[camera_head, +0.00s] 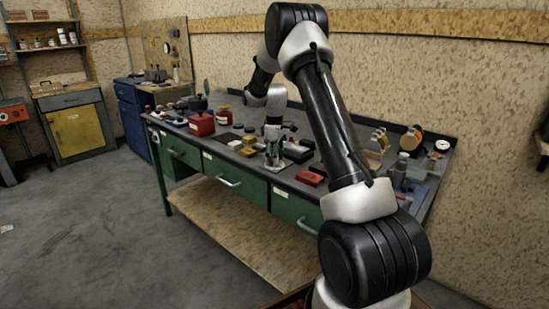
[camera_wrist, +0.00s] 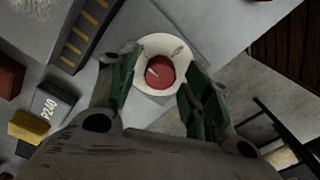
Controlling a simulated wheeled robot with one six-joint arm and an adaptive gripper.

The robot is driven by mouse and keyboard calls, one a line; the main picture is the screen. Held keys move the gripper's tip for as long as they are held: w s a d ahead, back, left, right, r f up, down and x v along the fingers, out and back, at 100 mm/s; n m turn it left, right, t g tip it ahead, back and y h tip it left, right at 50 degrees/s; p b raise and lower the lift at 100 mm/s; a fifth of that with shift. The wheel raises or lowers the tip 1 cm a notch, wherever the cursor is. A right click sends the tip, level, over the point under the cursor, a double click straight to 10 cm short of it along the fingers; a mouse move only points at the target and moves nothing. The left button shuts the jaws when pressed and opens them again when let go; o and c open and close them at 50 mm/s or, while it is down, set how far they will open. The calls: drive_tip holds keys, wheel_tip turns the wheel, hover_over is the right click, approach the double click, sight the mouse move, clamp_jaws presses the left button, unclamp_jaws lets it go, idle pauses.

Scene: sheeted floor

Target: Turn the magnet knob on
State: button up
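The knob (camera_wrist: 159,72) is a round red cap with a pale pointer mark, inside a wide white ring, at the top middle of the wrist view. My gripper (camera_wrist: 160,88) is open, with one green-padded finger on each side of the white ring. The fingers overlap the ring's edges in the picture; I cannot tell whether they touch it. In the head view my gripper (camera_head: 273,158) points down over the middle of the green workbench (camera_head: 228,179). The knob cannot be made out there.
Around my gripper on the bench are a red block (camera_head: 310,178), a yellow block (camera_head: 248,152) and a red container (camera_head: 201,124). The wrist view shows a dark slotted holder (camera_wrist: 82,35) and a P240 block (camera_wrist: 53,105) at left. Open floor lies in front.

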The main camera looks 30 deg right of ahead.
drive_tip(key=c, duration=0.8)
drive_tip(key=shift+m, duration=0.3)
drive_tip(key=m, duration=1.3)
drive_tip(key=shift+m, duration=2.1)
drive_tip(key=shift+c, duration=0.3)
